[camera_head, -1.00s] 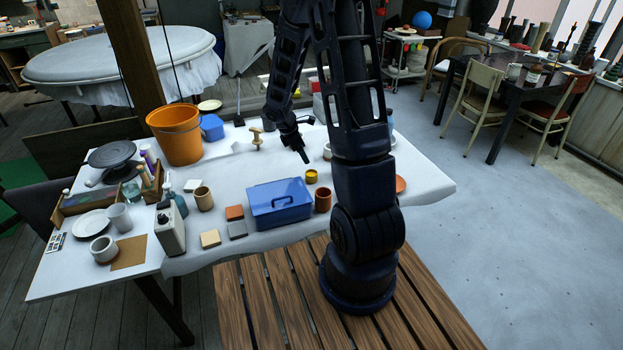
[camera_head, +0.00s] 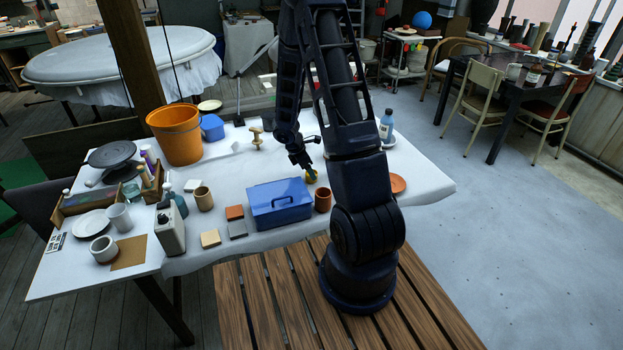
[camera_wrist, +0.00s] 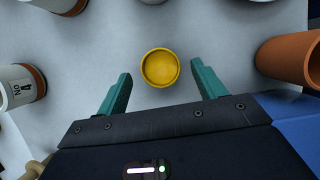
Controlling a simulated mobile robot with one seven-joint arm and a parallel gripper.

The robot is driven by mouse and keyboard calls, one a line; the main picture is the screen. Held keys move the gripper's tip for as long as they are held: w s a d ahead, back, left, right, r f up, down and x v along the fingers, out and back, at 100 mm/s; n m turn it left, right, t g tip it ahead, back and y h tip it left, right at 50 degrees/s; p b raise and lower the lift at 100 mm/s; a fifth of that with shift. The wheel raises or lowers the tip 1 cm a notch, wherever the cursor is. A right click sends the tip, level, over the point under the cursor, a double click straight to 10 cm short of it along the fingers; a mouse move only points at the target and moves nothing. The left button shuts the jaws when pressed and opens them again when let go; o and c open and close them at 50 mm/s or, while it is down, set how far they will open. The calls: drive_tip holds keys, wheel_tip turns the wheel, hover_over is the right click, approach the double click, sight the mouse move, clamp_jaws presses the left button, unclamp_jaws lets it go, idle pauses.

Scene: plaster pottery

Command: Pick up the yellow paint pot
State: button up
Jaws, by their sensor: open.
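The yellow paint pot (camera_wrist: 160,67) stands upright on the white-covered table in the wrist view. It lies just beyond and between the two teal fingers of my gripper (camera_wrist: 159,90), which are apart with nothing between them. In the head view the pot (camera_head: 311,175) is partly hidden by my gripper (camera_head: 306,166), which is right above or beside it. I cannot tell the exact height gap between them.
A blue toolbox (camera_head: 279,204) stands left of the pot, and a terracotta cup (camera_head: 323,200) stands close in front. A blue bottle (camera_head: 386,126) and an orange dish (camera_head: 397,183) are to the right. An orange bucket (camera_head: 176,134) stands back left.

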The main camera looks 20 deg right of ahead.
drive_tip(key=shift+x, duration=1.75)
drive_tip(key=c, duration=1.1)
drive_tip(key=shift+o, duration=0.2)
drive_tip(key=shift+r, duration=0.1)
